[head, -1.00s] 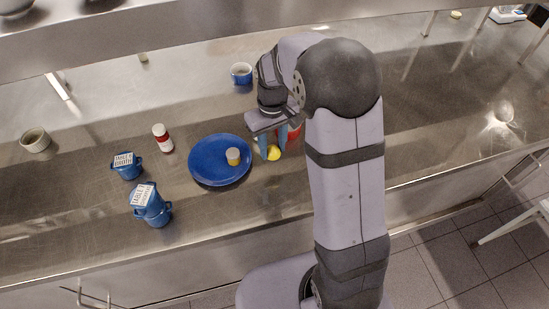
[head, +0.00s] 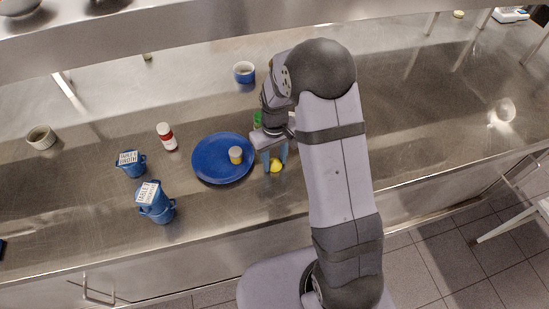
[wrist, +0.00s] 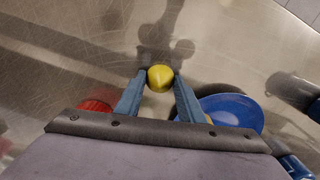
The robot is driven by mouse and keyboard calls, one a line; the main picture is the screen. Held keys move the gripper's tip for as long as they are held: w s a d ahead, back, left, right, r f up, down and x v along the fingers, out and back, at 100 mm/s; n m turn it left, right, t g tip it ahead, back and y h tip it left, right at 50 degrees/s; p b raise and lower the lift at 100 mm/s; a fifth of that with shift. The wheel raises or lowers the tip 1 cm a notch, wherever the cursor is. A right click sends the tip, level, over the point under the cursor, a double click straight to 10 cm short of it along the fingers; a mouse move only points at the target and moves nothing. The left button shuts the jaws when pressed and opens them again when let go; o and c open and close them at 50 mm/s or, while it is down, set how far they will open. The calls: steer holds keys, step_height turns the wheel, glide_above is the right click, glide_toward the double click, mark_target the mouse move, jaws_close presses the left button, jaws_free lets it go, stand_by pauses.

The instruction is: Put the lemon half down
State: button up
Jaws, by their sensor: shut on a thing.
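The lemon half (head: 276,165) is yellow and sits between the fingertips of my gripper (head: 275,164), just right of the blue plate in the head view. The lemon half also shows in the wrist view (wrist: 160,77), with a finger of my gripper (wrist: 160,80) against each side. My gripper is shut on it. The lemon half is over the steel counter (head: 230,215); I cannot tell whether it touches the surface.
Labelled blue mugs (head: 132,168) and a red-and-white bottle (head: 166,137) stand left. A blue cup (head: 244,73) stands behind. A red object (wrist: 96,105) shows in the wrist view. The front counter strip is clear.

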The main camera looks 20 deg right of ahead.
mark_target(274, 161)
steer(key=shift+f, duration=0.2)
steer(key=o, duration=1)
steer(key=shift+o, duration=0.2)
step_height(274, 161, up, 12)
steer(key=b, duration=0.4)
steer(key=s+f+m, duration=0.1)
steer(key=s+f, duration=0.1)
steer(key=s, duration=0.7)
steer(key=s+f+m, duration=0.1)
steer(key=s+f, duration=0.1)
steer(key=s, duration=0.7)
steer(key=shift+f+m, duration=0.3)
steer(key=shift+f, duration=0.1)
steer(key=shift+o, duration=0.5)
steer(key=shift+s+f, duration=0.15)
steer(key=shift+s, duration=0.35)
